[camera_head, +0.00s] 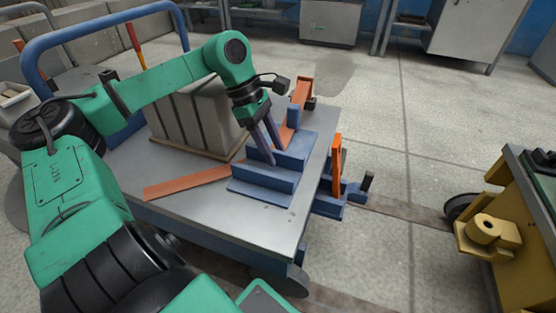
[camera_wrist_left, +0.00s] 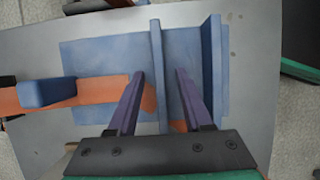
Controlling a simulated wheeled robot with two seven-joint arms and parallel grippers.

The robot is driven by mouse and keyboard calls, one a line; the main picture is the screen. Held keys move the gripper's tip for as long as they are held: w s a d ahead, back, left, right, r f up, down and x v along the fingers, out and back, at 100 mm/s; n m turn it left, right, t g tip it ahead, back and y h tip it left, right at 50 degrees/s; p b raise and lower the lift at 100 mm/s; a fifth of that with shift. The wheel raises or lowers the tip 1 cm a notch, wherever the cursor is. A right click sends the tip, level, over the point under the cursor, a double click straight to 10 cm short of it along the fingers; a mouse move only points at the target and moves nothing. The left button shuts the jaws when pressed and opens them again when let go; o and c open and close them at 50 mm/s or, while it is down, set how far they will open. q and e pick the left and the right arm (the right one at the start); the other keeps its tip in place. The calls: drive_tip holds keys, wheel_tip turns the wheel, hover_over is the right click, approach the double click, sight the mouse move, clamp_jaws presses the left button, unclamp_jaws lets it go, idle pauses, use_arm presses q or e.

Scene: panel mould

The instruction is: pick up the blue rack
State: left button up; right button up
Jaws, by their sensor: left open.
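The blue rack (camera_head: 262,180) sits on the grey top of a cart. It has a flat base plate and upright walls. In the left wrist view its base (camera_wrist_left: 100,55) lies below my gripper, and one upright wall (camera_wrist_left: 155,45) shows between the two fingers. My left gripper (camera_head: 274,157) points down at the rack from above. Its purple fingers (camera_wrist_left: 161,73) are apart, one on each side of that wall in the picture. Whether they touch the wall I cannot tell. My right gripper is not in view.
The cart top (camera_head: 220,222) also carries grey panels (camera_head: 188,120) beside the rack and an orange-brown strip (camera_head: 185,183). An upright orange piece (camera_head: 337,163) stands at the cart's right edge. A yellow machine (camera_head: 490,235) is at the right. The cart's front area is clear.

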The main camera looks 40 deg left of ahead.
use_arm(q)
drive_tip(key=shift+x, duration=0.75)
clamp_jaws()
drive_tip(key=shift+r, duration=0.1)
idle(0.7)
